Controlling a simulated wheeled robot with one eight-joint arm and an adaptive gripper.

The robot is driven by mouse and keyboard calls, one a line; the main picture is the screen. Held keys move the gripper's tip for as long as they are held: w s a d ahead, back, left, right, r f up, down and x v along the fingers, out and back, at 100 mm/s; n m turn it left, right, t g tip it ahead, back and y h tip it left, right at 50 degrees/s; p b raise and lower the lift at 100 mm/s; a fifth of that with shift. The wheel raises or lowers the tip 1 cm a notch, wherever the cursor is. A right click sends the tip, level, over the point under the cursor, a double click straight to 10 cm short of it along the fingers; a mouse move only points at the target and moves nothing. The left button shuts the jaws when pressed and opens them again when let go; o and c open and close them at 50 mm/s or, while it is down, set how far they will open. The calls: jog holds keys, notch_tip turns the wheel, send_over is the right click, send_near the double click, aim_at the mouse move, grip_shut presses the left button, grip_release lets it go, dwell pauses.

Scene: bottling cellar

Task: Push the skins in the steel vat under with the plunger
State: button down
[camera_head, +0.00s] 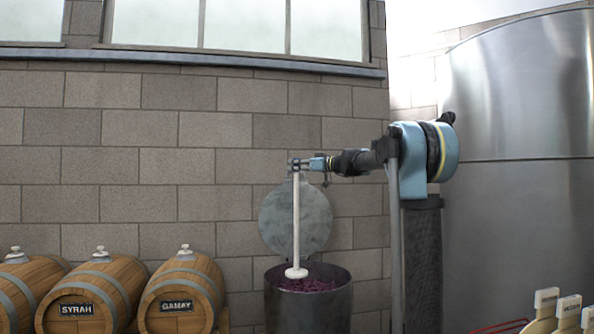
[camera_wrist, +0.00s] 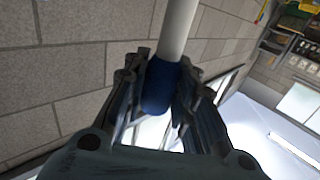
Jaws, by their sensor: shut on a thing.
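The steel vat (camera_head: 308,313) stands against the wall, open at the top. Dark purple skins (camera_head: 310,285) show inside it, below the rim. The plunger (camera_head: 296,225) is a white rod with a round white disc at its foot. It hangs upright, with the disc at the height of the vat's rim, over the left part of the opening. Whether the disc touches the skins I cannot tell. My gripper (camera_head: 297,164) is shut on the plunger's top end. In the wrist view, my gripper's fingers (camera_wrist: 163,90) close around a blue grip (camera_wrist: 157,88) on the white rod.
A round grey lid (camera_head: 295,205) stands behind the vat. Barrels marked SYRAH (camera_head: 100,292) and GAMAY (camera_head: 183,285) lie to the left. A large steel tank (camera_head: 520,110) fills the right side. White-handled items (camera_head: 567,312) stand at the lower right.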

jog(key=shift+d, duration=0.15)
jog(key=shift+w+d+f, duration=0.1)
jog(key=shift+f, duration=0.7)
notch_tip(320, 180, down, 7)
jog(key=shift+f, duration=0.2)
notch_tip(320, 180, down, 11)
dwell(1.9)
jog(key=shift+r, duration=0.2)
notch_tip(320, 180, up, 12)
dwell(1.5)
